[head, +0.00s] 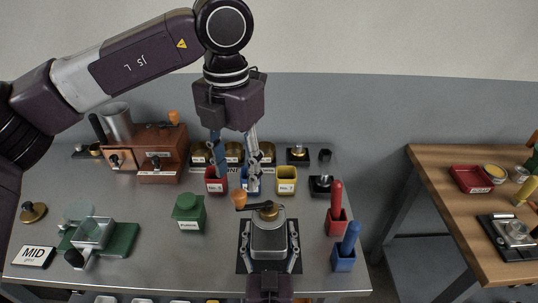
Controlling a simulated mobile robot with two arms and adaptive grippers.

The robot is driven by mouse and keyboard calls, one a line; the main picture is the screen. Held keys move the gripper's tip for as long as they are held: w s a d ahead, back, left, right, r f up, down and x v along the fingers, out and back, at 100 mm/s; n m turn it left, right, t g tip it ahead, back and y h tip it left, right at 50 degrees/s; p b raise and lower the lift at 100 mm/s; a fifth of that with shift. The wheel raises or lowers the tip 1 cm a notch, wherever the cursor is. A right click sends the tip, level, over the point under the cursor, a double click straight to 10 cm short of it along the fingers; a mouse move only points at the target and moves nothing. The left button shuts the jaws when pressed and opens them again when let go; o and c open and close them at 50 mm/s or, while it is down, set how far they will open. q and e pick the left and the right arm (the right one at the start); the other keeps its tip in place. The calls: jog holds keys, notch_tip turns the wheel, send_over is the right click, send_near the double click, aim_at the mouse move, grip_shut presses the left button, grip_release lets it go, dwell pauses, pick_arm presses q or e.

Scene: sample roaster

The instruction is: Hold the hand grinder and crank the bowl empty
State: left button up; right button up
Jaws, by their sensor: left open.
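My left gripper (235,182) hangs fingers down, open and empty, above and behind the knob, over the small cups. It appears apart from the knob.
Behind stand red (215,186) and yellow (286,187) cups and a brown wooden machine (158,154). A green canister (188,213) is left of the grinder. Red (337,221) and blue (343,258) handled holders stand right. A second, wooden table (443,170) is across a gap.

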jog(key=shift+o, duration=1.1)
